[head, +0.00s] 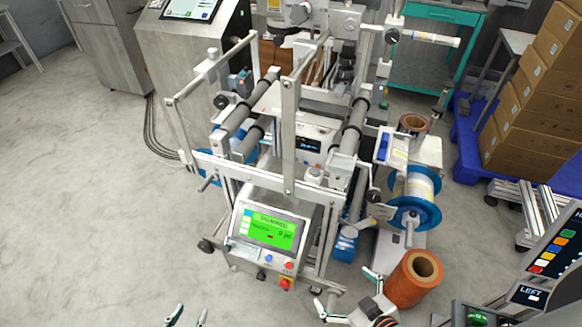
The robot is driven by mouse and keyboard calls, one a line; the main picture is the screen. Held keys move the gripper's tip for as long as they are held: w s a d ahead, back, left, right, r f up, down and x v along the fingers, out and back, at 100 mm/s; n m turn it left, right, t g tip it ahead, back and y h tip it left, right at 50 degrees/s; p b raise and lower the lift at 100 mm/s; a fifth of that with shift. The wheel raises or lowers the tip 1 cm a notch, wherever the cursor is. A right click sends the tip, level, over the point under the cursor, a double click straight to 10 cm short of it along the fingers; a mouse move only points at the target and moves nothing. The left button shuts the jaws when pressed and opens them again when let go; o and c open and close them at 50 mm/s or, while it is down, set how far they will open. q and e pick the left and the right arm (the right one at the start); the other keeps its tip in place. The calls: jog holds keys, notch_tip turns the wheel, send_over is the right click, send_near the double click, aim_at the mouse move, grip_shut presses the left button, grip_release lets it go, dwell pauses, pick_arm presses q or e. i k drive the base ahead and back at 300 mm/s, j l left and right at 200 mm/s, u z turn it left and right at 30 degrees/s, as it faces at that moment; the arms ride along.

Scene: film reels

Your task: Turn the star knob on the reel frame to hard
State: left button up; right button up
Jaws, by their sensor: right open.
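The reel frame (289,135) is a grey metal machine with rollers and uprights in the middle of the head view. Small dark knobs show on it: one on the right side (373,195), one at the upper right (392,36) and one at the left (221,101). I cannot tell which is the star knob or read any hard mark. My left gripper (188,317) is at the bottom edge, its fingertips apart with nothing between them. My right gripper (346,290) is open and empty, low in front of the frame, left of an orange roll (413,280).
A control box with a green screen (269,230) sits at the frame's front. A blue-flanged reel (414,198) is on the right. Cartons on a blue pallet (467,140) stand at the far right. The floor at left (90,200) is clear.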

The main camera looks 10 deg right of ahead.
aim_at(373, 195)
jog(key=k+l+z, duration=0.8)
jog(key=l+z, duration=0.2)
jog(key=j, duration=0.05)
